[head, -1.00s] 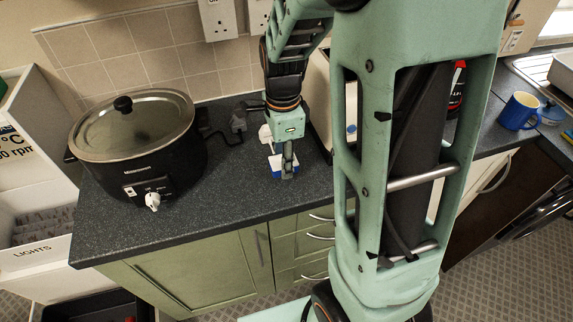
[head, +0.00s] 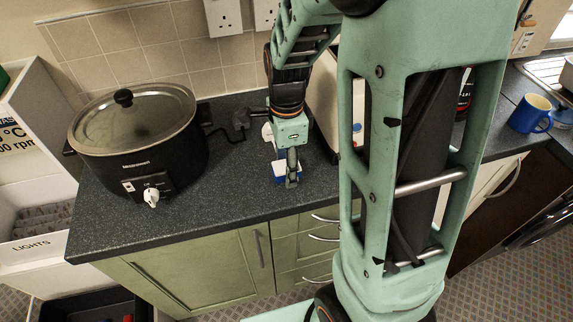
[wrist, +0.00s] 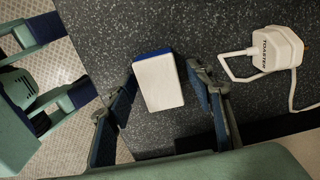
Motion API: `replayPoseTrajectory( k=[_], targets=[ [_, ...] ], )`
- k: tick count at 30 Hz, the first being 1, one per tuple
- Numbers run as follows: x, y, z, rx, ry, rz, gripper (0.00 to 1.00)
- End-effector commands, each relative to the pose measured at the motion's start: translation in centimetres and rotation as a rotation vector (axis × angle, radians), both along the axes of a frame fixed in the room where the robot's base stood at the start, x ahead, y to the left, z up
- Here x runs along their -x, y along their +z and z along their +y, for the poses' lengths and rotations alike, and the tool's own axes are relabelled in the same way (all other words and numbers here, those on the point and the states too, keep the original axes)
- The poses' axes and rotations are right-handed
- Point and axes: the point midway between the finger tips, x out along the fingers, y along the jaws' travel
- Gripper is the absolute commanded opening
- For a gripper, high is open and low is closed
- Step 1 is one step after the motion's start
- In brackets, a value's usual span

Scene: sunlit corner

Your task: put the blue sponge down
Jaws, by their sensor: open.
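The blue sponge (wrist: 159,82) has a white face and a blue edge. It lies on the dark speckled worktop (wrist: 165,28) and also shows, partly hidden, in the head view (head: 279,176) near the worktop's front edge. My gripper (wrist: 164,75) is open, with one finger on each side of the sponge. A gap shows on the right side; the left fingertip is very close to the sponge, and I cannot tell whether it touches. In the head view my gripper (head: 292,182) points down and covers part of the sponge.
A white toaster plug (wrist: 277,49) and its cable lie right of the sponge in the wrist view. A black slow cooker (head: 140,160) stands to the left in the head view. A blue mug (head: 530,113) is at the far right. Worktop between cooker and sponge is clear.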

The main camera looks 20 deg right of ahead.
Motion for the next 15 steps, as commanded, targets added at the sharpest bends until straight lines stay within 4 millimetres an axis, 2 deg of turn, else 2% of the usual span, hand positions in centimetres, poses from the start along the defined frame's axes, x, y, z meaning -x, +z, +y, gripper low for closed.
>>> replayPoseTrajectory(
  k=[5,15],
  targets=[
    [-0.1,1.3,0.0,0.000,0.001,-0.003,0.48],
    [-0.2,8.5,0.0,-0.001,0.001,-0.006,0.48]
  ],
)
